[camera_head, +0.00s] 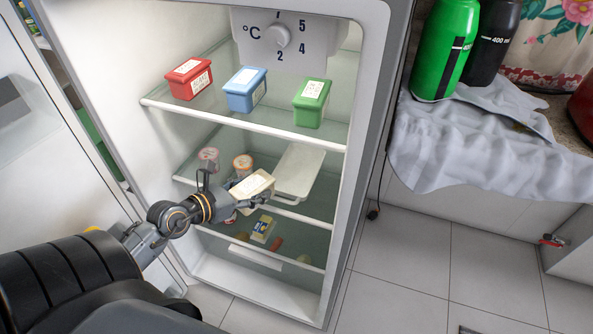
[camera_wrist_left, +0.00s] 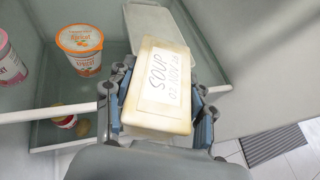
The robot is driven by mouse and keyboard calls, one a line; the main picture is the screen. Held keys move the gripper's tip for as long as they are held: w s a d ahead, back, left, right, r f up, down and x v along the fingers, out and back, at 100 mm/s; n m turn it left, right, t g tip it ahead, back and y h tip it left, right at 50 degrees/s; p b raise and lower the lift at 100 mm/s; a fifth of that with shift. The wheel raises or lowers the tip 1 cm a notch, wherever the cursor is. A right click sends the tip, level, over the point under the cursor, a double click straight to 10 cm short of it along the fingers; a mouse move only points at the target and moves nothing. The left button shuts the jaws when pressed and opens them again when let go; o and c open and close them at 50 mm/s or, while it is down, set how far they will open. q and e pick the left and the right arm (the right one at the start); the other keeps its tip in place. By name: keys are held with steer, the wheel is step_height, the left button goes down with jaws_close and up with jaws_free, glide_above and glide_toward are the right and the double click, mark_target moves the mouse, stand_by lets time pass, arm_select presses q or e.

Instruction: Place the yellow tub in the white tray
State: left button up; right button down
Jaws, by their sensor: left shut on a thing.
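The yellow tub (camera_head: 252,184) is pale cream, with a white label. In the left wrist view the tub (camera_wrist_left: 158,85) fills the middle, and its label reads "SOUP 02 NOV". My left gripper (camera_head: 238,196) is shut on the tub, with one finger on each side in the left wrist view (camera_wrist_left: 157,112). The white tray (camera_head: 299,172) lies on the fridge's middle shelf, just right of and behind the tub. It also shows behind the tub in the left wrist view (camera_wrist_left: 160,22). The tub partly covers the tray there, and I cannot tell whether they touch. My right gripper is out of view.
Two round cups stand left of the tray; the orange-labelled cup (camera_wrist_left: 80,48) is nearer. Red (camera_head: 188,79), blue (camera_head: 246,90) and green (camera_head: 312,103) tubs stand on the shelf above. A small yellow-and-blue pack (camera_head: 263,229) lies below. The fridge's right wall bounds the tray side.

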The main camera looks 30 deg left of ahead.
arm_select(q)
steer(key=w, duration=0.4)
steer(key=w+d+b, duration=0.1)
steer(key=w, duration=0.4)
steer(key=w+d, duration=0.1)
steer(key=w, duration=0.4)
steer(key=shift+w+d, duration=0.15)
steer(key=shift+f+b, duration=0.4)
steer(key=shift+b, duration=0.05)
steer(key=shift+f+b, duration=0.3)
steer(key=shift+f, duration=1)
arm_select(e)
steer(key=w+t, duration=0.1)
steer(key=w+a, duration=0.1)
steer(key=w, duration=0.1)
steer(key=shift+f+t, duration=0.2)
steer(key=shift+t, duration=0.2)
arm_select(q)
steer(key=shift+f, duration=0.1)
steer(key=o, duration=1.4)
steer(key=shift+f, duration=0.1)
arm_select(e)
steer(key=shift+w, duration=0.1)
